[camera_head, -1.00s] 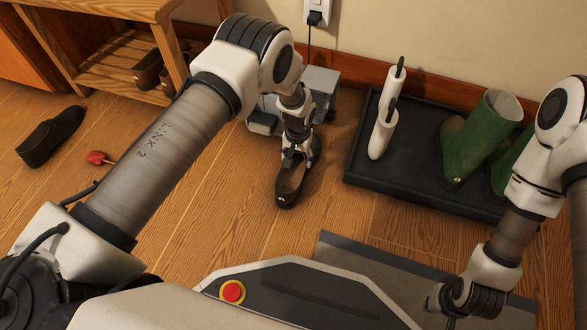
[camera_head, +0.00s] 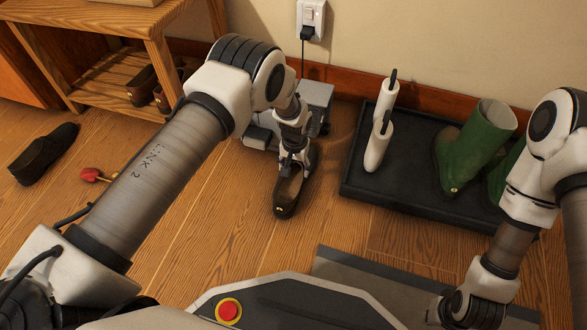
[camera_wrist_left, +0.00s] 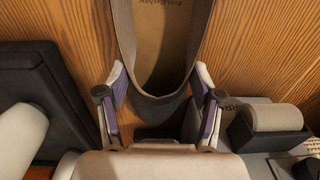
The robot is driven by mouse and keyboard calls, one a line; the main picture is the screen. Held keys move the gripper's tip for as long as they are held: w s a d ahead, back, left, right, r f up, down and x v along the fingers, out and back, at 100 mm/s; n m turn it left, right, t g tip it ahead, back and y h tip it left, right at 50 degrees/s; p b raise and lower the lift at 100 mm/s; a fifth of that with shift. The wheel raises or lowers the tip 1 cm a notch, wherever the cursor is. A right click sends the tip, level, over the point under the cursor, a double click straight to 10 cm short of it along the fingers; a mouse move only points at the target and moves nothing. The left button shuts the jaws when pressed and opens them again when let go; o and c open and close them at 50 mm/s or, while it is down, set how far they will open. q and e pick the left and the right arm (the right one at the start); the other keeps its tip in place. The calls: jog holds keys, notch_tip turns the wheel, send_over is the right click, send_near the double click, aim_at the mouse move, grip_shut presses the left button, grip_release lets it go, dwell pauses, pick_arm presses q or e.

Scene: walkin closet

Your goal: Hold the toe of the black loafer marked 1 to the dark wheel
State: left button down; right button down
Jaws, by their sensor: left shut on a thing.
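A dark loafer (camera_head: 284,199) with a small pale mark near its toe is in my left gripper (camera_head: 291,163). Its toe points toward me, away from the grey machine (camera_head: 318,94) by the wall. In the left wrist view the loafer's open inside (camera_wrist_left: 160,45) shows, with its rounded heel end between the two fingers of my left gripper (camera_wrist_left: 160,110). The mark is too small to read. The machine shows at the lower right there with a tan roller (camera_wrist_left: 275,118); I cannot make out a dark wheel. My right gripper (camera_head: 438,309) is at the lower right, mostly hidden.
Another black loafer (camera_head: 43,153) lies at the far left, near a red-headed object (camera_head: 91,175). A wooden shelf (camera_head: 120,85) stands at the back left. A grey mat (camera_head: 365,280) lies in front.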

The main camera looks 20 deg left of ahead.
pick_arm(q)
jog(key=shift+w+b, duration=0.35)
jog(key=shift+w, duration=1.8)
jog(key=shift+w, duration=0.25)
jog(key=shift+r+p, duration=0.6)
jog(key=shift+r, duration=0.2)
jog(key=shift+s+a+f, duration=0.1)
jog(key=shift+a+f, duration=0.05)
jog(key=shift+a, duration=0.2)
jog(key=shift+d, duration=0.15)
jog(key=shift+d, duration=0.65)
jog(key=shift+a, duration=0.1)
